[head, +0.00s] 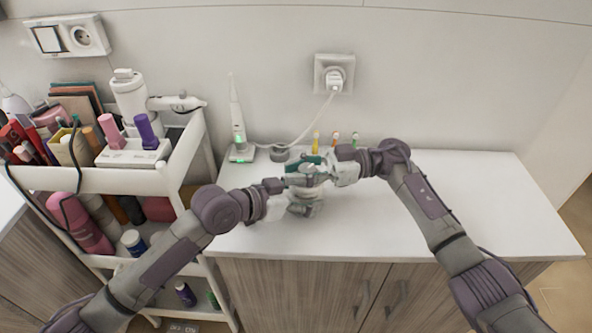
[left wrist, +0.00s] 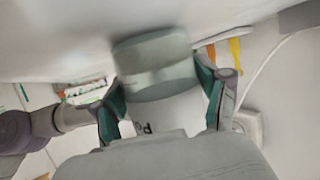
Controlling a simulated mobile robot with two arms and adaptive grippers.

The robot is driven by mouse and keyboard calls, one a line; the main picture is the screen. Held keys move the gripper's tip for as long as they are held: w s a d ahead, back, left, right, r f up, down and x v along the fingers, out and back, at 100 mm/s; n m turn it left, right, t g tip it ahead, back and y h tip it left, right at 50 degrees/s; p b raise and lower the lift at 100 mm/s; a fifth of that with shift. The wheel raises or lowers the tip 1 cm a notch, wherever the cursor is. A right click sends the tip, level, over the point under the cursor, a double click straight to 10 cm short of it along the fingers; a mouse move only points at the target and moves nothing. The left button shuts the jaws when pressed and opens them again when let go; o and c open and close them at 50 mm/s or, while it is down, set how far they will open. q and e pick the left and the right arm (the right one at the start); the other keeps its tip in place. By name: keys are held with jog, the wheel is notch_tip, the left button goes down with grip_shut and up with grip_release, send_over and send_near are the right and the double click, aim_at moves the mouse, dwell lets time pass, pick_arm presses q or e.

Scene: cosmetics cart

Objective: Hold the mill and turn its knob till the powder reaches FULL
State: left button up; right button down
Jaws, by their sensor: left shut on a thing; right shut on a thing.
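The mill (head: 314,190) is upright over the counter, mostly hidden by my two grippers in the head view. In the left wrist view its grey-green round body (left wrist: 155,68) sits between my fingers' green pads. My left gripper (head: 304,207) is shut on the lower part of the mill, close to the counter. My right gripper (head: 312,170) is above it, shut on the knob at the top. The knob itself is hidden by the fingers. The powder level and the FULL mark cannot be read in either view.
A white counter (head: 450,205) has free room to the right. Behind the grippers stand several small coloured tubes (head: 334,138). A white electric toothbrush (head: 236,115) stands left of them, and a white cable runs to the wall socket (head: 334,73). A loaded cosmetics cart (head: 150,180) stands at left.

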jog(key=shift+s+d+f+n+g+h, duration=0.1)
jog(key=shift+n+g+h, duration=0.45)
jog(key=shift+g, duration=0.45)
jog(key=shift+s+d+f+n+g+h, duration=0.1)
jog(key=shift+n+g+h, duration=0.3)
jog(key=shift+n+g, duration=0.5)
jog(key=shift+s+d+f+n+g+h, duration=0.1)
jog(key=shift+n+g+h, duration=0.4)
jog(key=shift+g, duration=0.6)
dwell(0.8)
jog(key=c, duration=1)
grip_release()
jog(key=shift+a+r, duration=0.1)
jog(key=shift+r, duration=0.15)
notch_tip(320, 180, up, 10)
jog(key=shift+f, duration=0.1)
jog(key=shift+c, duration=0.2)
